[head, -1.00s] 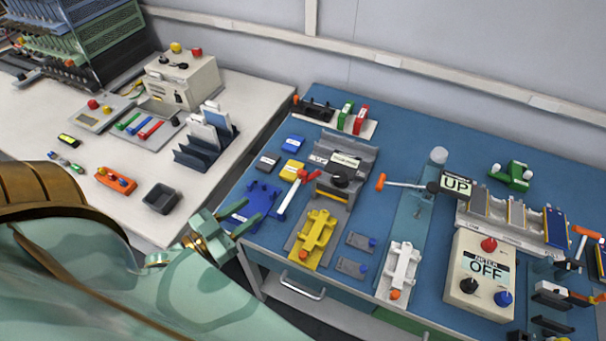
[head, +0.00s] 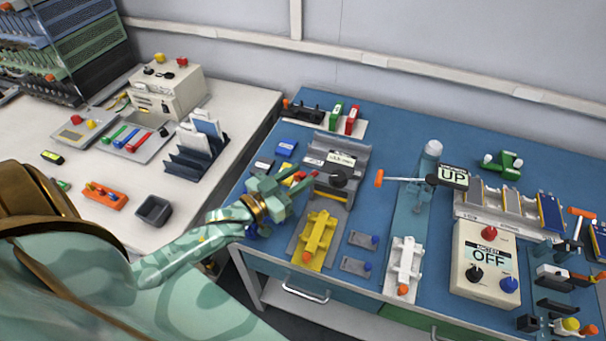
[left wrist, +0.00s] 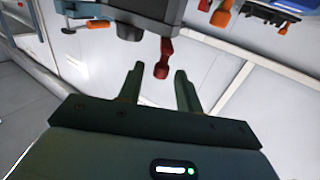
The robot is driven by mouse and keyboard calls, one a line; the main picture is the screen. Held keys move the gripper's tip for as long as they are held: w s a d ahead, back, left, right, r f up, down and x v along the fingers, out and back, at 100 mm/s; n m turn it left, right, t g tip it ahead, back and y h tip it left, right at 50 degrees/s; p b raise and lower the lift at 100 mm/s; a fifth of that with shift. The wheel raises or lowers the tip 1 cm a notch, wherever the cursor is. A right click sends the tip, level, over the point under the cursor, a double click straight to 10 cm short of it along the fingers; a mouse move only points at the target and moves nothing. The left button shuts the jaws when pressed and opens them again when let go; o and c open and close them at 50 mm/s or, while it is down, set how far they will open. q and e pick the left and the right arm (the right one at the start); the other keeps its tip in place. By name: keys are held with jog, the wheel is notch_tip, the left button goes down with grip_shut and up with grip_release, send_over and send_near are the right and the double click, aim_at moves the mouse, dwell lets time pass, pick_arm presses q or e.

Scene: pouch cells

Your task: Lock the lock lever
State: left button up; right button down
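My left gripper (head: 290,189) is open and reaches over the left side of the blue table, beside the grey fixture (head: 345,160) with a black knob. A red lever end (head: 306,182) shows just beyond its fingers; the rest of the lever is mostly hidden behind the gripper. In the left wrist view the red lever end (left wrist: 162,60) lies ahead of and between the spread fingertips of the left gripper (left wrist: 158,80). No grip on it shows. My right gripper is not in view.
A yellow cradle (head: 316,240) stands in front of the grey fixture, and blue and yellow blocks lie near the gripper. An orange-handled lever (head: 400,180), an UP sign (head: 453,176) and a meter box (head: 485,268) reading OFF stand to the right.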

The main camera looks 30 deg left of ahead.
pick_arm(q)
jog(key=shift+x, duration=0.95)
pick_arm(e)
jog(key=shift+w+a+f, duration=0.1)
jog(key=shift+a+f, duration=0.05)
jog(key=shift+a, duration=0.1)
pick_arm(q)
jog(key=shift+c, duration=0.8)
grip_shut()
jog(key=shift+r+p, duration=0.15)
jog(key=shift+p, duration=0.15)
jog(key=shift+d+r+n+y+p, duration=0.1)
jog(key=shift+d+n+y+p, duration=0.15)
jog(key=shift+n+y+p, duration=0.55)
jog(key=shift+t+y+p, duration=0.3)
jog(key=shift+y+p, duration=0.05)
jog(key=shift+y, duration=0.15)
jog(key=shift+f, duration=0.25)
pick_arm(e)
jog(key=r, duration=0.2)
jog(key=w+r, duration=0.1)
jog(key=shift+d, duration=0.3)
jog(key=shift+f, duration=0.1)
